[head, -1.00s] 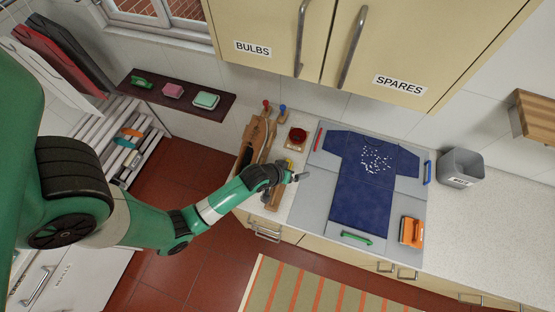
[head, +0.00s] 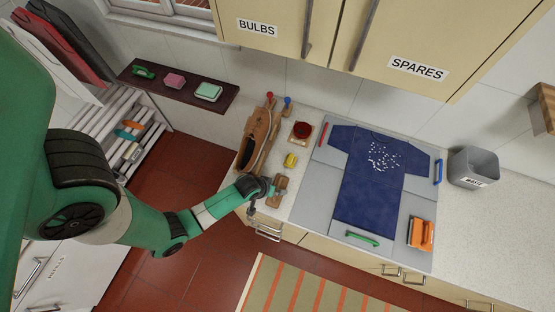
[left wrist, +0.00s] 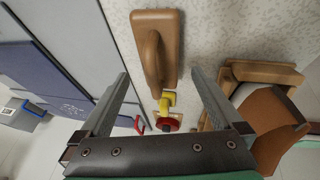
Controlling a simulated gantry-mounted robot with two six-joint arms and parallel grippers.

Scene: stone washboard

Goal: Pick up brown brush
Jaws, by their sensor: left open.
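The brown brush (head: 282,183) lies on the pale counter near its front edge, left of the grey washboard (head: 340,222). In the left wrist view the brush (left wrist: 166,22) is a wooden block with an arched handle, lying between and beyond my fingertips. My left gripper (head: 271,189) is at the brush in the head view, partly covering it. In the left wrist view the gripper (left wrist: 158,74) is open, with one finger on each side of the handle's line and nothing held. My right gripper is not in view.
A grey bin (head: 473,167) stands farther right.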

